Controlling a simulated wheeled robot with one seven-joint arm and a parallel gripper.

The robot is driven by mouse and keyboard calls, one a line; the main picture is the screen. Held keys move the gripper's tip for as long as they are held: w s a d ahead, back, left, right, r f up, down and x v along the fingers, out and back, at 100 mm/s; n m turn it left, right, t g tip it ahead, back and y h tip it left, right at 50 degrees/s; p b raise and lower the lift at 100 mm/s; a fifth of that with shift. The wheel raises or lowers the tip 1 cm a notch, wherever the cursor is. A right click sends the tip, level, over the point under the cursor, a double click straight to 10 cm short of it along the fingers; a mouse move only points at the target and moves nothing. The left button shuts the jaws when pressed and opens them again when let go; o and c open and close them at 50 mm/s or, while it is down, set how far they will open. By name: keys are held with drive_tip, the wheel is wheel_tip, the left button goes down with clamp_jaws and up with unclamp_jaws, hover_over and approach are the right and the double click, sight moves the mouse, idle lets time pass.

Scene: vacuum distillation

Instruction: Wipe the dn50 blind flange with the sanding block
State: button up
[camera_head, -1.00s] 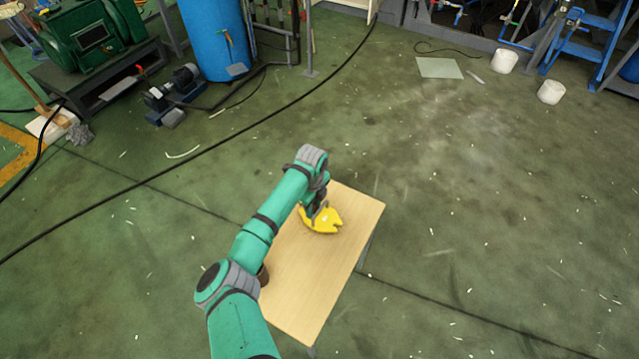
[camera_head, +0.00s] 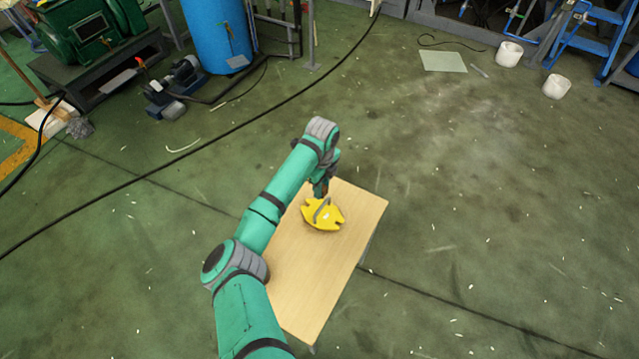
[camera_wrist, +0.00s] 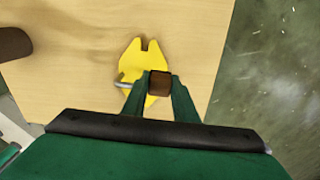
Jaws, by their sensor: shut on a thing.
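The yellow dn50 blind flange (camera_head: 322,216), a notched plate with a grey bar handle (camera_head: 320,208), lies on the wooden table top (camera_head: 350,240). In the wrist view the flange (camera_wrist: 140,58) lies just beyond my fingertips, its lower part hidden by them. My gripper (camera_head: 321,190) is over the flange's far edge in the head view. In the wrist view my gripper (camera_wrist: 158,90) is shut on a small brown block, the sanding block (camera_wrist: 159,83). I cannot tell whether the block touches the flange.
A dark brown rounded object (camera_wrist: 14,44) stands at the left in the wrist view; my arm hides it in the head view. A black cable (camera_head: 180,175) crosses the green floor beyond the table.

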wheel_tip(320, 180, up, 2)
drive_tip(key=shift+r, duration=0.1)
drive_tip(key=shift+w, duration=0.15)
drive_tip(key=shift+a, duration=0.15)
